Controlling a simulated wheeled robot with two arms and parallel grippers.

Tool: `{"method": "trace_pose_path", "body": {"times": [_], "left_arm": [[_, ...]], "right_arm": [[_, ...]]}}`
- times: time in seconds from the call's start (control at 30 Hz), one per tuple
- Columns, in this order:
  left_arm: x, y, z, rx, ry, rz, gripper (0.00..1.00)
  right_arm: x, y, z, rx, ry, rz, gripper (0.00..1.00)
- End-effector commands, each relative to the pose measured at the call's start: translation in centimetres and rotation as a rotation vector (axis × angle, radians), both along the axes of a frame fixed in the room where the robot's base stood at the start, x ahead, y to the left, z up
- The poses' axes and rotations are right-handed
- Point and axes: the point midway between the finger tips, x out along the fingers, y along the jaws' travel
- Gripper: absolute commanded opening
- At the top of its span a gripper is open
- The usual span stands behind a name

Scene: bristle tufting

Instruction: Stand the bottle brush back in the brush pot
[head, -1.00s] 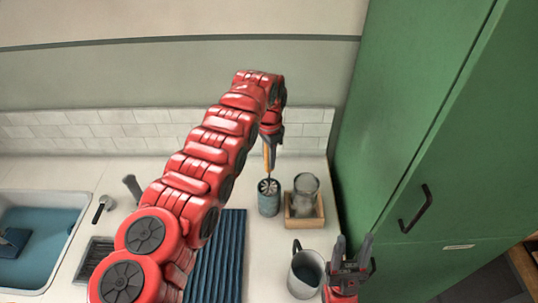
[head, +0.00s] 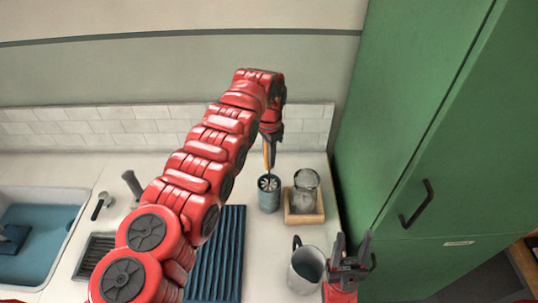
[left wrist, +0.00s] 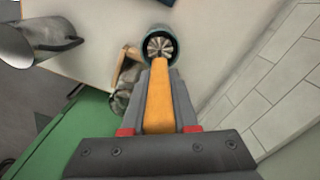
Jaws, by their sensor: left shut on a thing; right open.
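My left gripper (head: 271,135) is shut on the orange handle of the bottle brush (head: 269,158), high at the back of the counter. The handle points down at the blue-grey brush pot (head: 269,197), and a thin dark stem runs from it to the pot's mouth. In the left wrist view the handle (left wrist: 159,98) lies between the fingers, in line with the pot (left wrist: 147,38). A pale, spoked round shape fills the pot's mouth; I cannot tell how deep the brush sits. The pot stands upright. My right gripper (head: 350,262) is open and empty at the lower right.
A glass jar (head: 306,184) stands in a wooden tray (head: 304,217) right of the pot. A grey mug (head: 305,270) is in front, close to my right gripper. A ribbed blue mat (head: 222,262) and a sink (head: 45,225) lie left. A green cabinet (head: 410,130) bounds the right.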

Motion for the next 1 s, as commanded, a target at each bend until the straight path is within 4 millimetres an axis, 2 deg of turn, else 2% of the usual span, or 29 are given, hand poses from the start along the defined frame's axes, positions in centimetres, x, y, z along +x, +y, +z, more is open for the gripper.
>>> {"method": "trace_pose_path", "body": {"times": [0.33, 0.37, 0.53, 1.0], "left_arm": [[0.0, -0.01, -0.79, 0.0, 0.0, 0.0, 0.0], [0.01, 0.0, -0.67, 0.0, 0.0, 0.0, 0.33], [0.0, -0.01, -0.66, 0.0, 0.0, 0.0, 0.62], [0.0, 0.0, -0.67, 0.0, 0.0, 0.0, 0.62]], "right_arm": [[0.0, 0.0, -0.62, 0.0, 0.0, 0.0, 0.5], [-0.01, -0.01, -0.52, 0.0, 0.0, 0.0, 0.5], [0.01, 0.0, -0.51, 0.0, 0.0, 0.0, 0.5], [0.0, 0.0, -0.5, 0.0, 0.0, 0.0, 0.5]]}}
